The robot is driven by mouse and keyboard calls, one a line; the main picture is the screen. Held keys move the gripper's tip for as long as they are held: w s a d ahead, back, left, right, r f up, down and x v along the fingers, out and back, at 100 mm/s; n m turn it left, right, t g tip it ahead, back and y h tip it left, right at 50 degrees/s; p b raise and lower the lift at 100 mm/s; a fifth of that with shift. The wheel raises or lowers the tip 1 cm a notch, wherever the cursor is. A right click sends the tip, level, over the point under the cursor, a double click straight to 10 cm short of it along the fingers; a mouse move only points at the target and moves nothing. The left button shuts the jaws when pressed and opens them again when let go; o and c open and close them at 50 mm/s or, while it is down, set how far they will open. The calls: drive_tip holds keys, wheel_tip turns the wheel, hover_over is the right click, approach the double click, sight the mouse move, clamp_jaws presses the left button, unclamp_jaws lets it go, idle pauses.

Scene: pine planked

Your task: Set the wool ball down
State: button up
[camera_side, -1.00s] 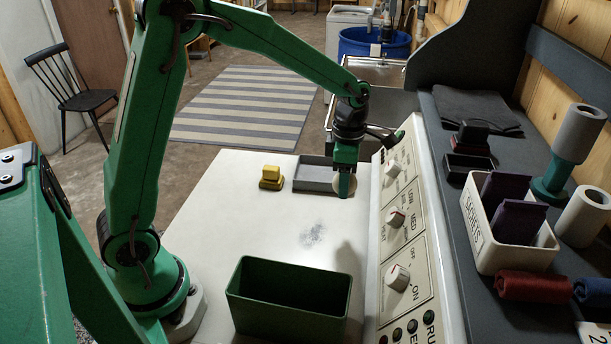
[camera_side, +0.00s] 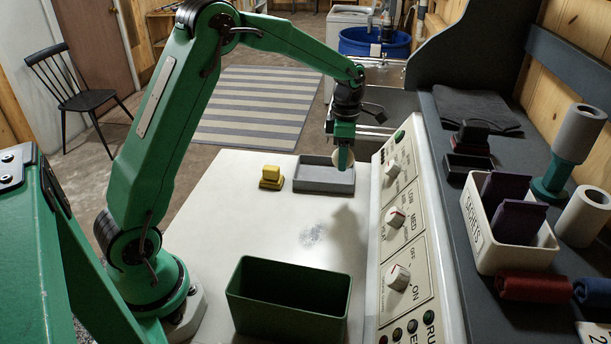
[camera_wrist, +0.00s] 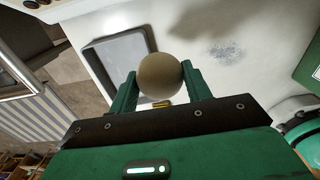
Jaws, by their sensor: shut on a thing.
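The wool ball (camera_wrist: 160,75) is a round beige ball in the wrist view. My gripper (camera_wrist: 160,88) is shut on it, with one green finger on each side. In the side view my gripper (camera_side: 344,165) points down above the right part of the grey tray, and the ball (camera_side: 345,155) shows only partly behind the fingers. The ball looks raised above the white top; the exact height cannot be told.
The shallow grey tray (camera_side: 315,185) lies at the back of the white top (camera_side: 240,225). A yellow block (camera_side: 271,178) stands left of it. A green bin (camera_side: 285,325) stands in front. A sloped knob panel (camera_side: 397,230) borders the right.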

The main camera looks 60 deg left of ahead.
hover_over(325, 177)
wheel_tip(325, 177, down, 6)
drive_tip(key=shift+a, duration=0.15)
drive_tip(key=shift+f, duration=2.05)
drive_tip(key=shift+f, duration=0.15)
drive_tip(key=o, duration=1)
drive_tip(key=shift+c, duration=0.2)
wheel_tip(325, 177, up, 12)
drive_tip(key=shift+r, duration=0.2)
drive_tip(key=shift+r, duration=0.1)
